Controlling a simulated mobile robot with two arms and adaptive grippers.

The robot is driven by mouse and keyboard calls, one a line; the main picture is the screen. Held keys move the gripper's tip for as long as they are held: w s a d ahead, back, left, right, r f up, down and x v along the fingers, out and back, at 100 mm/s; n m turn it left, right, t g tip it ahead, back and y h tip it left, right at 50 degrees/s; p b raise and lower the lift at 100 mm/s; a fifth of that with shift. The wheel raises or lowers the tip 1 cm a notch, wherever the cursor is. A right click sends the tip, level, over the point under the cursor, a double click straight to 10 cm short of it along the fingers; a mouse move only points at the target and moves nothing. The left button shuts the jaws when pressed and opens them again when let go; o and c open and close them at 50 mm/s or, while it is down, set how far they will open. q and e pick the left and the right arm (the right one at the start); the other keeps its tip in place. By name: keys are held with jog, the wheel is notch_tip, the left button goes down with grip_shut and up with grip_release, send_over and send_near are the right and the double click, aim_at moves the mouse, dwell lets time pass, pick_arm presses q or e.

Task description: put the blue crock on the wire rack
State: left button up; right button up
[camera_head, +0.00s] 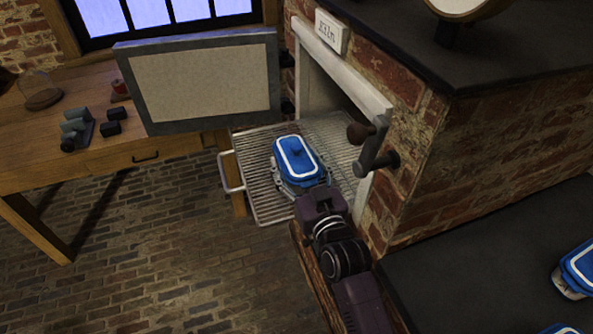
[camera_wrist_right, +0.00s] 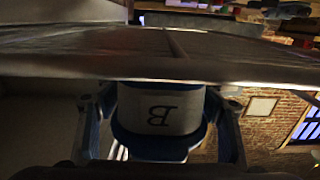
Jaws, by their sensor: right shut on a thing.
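The blue crock (camera_head: 299,160) has a blue lid with a white outline, and it shows over the wire rack (camera_head: 262,205) in the head view. The rack sticks out of the open kiln. My right gripper (camera_head: 301,183) reaches in from the bottom and is shut on the crock. In the right wrist view, the crock (camera_wrist_right: 160,110) sits between the two fingers with an upside-down letter B on its pale label. The rack's edge (camera_wrist_right: 160,68) runs across just above it there. I cannot tell whether the crock's base touches the rack. My left gripper is out of view.
The kiln door (camera_head: 205,84) stands open to the left of the rack. The kiln's lever handle (camera_head: 376,155) juts out close to the right of the rack. Another blue crock (camera_head: 578,270) stands on the dark counter (camera_head: 480,270) at right. A wooden table (camera_head: 170,145) is at left.

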jog(key=shift+r, duration=0.15)
jog(key=o, duration=1.8)
jog(key=shift+s+f, duration=0.1)
jog(key=shift+f, duration=0.25)
jog(key=b+v, duration=0.1)
jog(key=v, duration=1.1)
jog(key=shift+r, duration=0.2)
